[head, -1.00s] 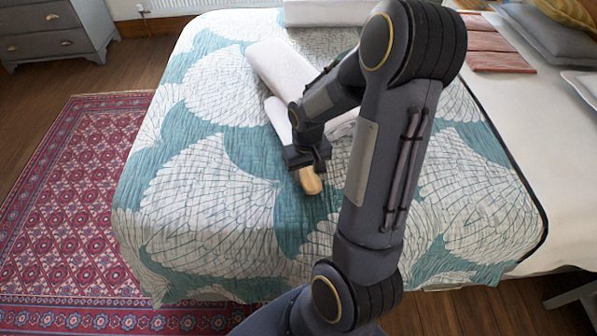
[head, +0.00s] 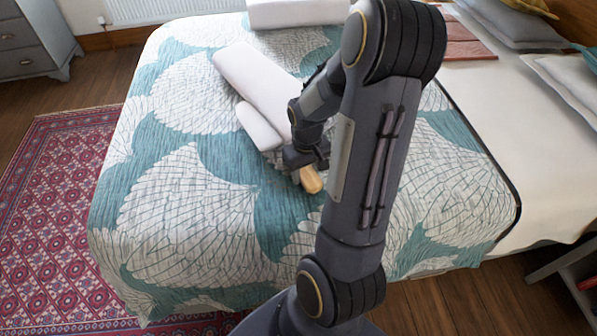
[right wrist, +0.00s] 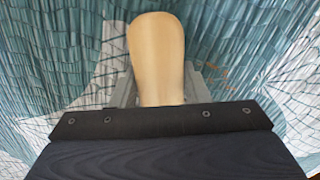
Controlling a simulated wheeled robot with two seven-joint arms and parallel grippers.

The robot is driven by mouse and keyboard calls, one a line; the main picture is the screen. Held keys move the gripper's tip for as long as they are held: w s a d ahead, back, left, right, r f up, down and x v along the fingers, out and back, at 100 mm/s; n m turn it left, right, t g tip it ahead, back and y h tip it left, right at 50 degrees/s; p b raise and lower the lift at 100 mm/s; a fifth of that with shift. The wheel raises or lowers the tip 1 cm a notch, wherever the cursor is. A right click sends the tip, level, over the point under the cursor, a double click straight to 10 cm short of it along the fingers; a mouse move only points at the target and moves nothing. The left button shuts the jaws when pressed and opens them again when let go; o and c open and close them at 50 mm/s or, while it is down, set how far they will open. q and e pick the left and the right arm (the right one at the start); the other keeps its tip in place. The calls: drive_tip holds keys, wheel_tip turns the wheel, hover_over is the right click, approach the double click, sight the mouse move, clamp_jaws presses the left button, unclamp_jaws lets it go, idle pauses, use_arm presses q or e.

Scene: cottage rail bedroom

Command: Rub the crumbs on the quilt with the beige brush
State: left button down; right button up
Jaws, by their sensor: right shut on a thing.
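The beige brush (head: 311,180) is in my right gripper (head: 306,160), low over the quilt (head: 180,215) near the middle of the bed. In the right wrist view, the brush's pale, rounded handle (right wrist: 157,58) stands between the two grey fingers of my right gripper (right wrist: 157,88), which are shut on it. Its bristles are hidden, and I cannot tell whether it touches the quilt. Small brownish marks just right of the handle in the right wrist view may be crumbs (right wrist: 217,72); they are too faint to be sure. My left gripper is not in view.
White rolled or folded linens (head: 258,82) lie just beyond and left of the gripper. Another white bundle (head: 295,12) is at the bed's far side. Pillows (head: 515,22) are at the right. The quilt's left and near parts are clear. A red rug (head: 60,200) lies left.

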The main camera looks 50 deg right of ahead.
sight(283, 169)
drive_tip(key=shift+s+d+f, duration=0.1)
drive_tip(key=shift+s+d, duration=0.35)
drive_tip(key=shift+w+d, duration=0.8)
drive_tip(key=shift+w, duration=0.05)
drive_tip(key=shift+w+a+r+p, duration=0.2)
drive_tip(key=shift+w+a+p, duration=0.2)
drive_tip(key=shift+w+a, duration=0.85)
drive_tip(key=shift+w+a+f, duration=0.1)
drive_tip(key=shift+w+a, duration=0.45)
drive_tip(key=shift+a, duration=0.2)
drive_tip(key=shift+w+a, duration=0.5)
drive_tip(key=shift+a, duration=0.2)
drive_tip(key=shift+w+a, duration=1.05)
drive_tip(key=shift+a, duration=0.2)
drive_tip(key=shift+w+a, duration=1.05)
drive_tip(key=shift+a, duration=0.25)
drive_tip(key=shift+w+d+p, duration=0.3)
drive_tip(key=shift+w+d, duration=0.45)
drive_tip(key=shift+w, duration=0.2)
drive_tip(key=shift+s+d, duration=1.15)
drive_tip(key=shift+d, duration=0.2)
drive_tip(key=shift+s+d, duration=1.1)
drive_tip(key=shift+d, duration=0.15)
drive_tip(key=shift+s+d, duration=1.15)
drive_tip(key=shift+d, duration=0.2)
drive_tip(key=shift+s+d+f+b, duration=0.15)
drive_tip(key=shift+s+d+b, duration=0.3)
drive_tip(key=shift+s+d, duration=0.75)
